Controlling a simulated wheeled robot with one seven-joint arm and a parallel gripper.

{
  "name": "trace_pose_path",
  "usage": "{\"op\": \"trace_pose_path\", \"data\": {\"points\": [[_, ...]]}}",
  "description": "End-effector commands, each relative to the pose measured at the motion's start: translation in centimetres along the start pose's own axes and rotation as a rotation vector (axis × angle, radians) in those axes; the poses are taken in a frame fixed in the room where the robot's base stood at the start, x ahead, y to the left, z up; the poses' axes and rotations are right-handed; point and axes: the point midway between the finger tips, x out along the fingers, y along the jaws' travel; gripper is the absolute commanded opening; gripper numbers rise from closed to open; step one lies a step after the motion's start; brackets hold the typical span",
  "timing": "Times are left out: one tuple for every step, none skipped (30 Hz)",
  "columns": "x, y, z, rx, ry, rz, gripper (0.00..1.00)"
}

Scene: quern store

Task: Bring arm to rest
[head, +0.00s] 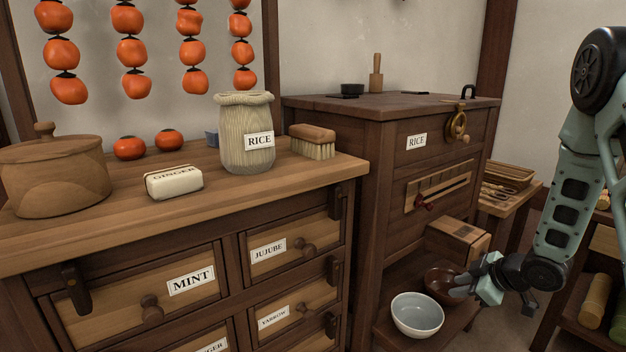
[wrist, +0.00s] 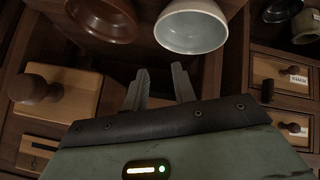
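My gripper (head: 462,286) hangs low at the right of the head view, by the front of the dark rice cabinet (head: 335,180). My arm (head: 565,200) reaches down to it from the upper right. In the wrist view the two grey fingers of my gripper (wrist: 161,84) stand apart with nothing between them. A brown bowl (head: 440,281) is just behind the fingers in the head view. A white bowl (head: 418,316) stands in front of it on the low shelf. Whether the fingers touch the brown bowl, I cannot tell.
A wooden box spout (head: 458,240) juts from the cabinet close above my gripper. A drawer chest (head: 200,295) stands left, with a rice jar (head: 246,150), brush (head: 312,141) and ginger block (head: 174,182) on top. A side table (head: 510,205) and a shelf with rolls (head: 594,302) stand right.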

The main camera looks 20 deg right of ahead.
Motion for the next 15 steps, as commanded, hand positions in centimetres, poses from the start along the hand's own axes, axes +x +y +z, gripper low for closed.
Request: {"op": "trace_pose_path", "data": {"points": [[0.4,-1.1,-3.8,-0.014,-0.031,-0.004,0.27],[0.4,-2.0,-5.5,-0.008,-0.059,-0.005,0.27],[0.4,-3.3,-7.8,0.000,-0.095,-0.009,0.27],[0.2,-4.5,-9.3,0.009,-0.123,-0.016,0.27],[-0.1,-5.9,-10.8,0.018,-0.149,-0.023,0.27],[-0.7,-7.8,-12.7,0.030,-0.184,-0.035,0.27],[-1.3,-9.5,-13.9,0.040,-0.211,-0.047,0.27],[-1.9,-11.3,-15.1,0.048,-0.237,-0.061,0.27],[-3.0,-13.7,-16.4,0.060,-0.274,-0.082,0.27],[-3.9,-15.5,-17.2,0.069,-0.301,-0.098,0.27],[-4.8,-17.3,-17.8,0.077,-0.327,-0.115,0.27],[-6.2,-19.7,-18.5,0.084,-0.361,-0.139,0.27],[-7.2,-21.4,-18.9,0.089,-0.387,-0.157,0.27],[-8.2,-23.0,-19.1,0.094,-0.411,-0.175,0.27],[-9.6,-25.0,-19.3,0.097,-0.442,-0.197,0.27]]}}
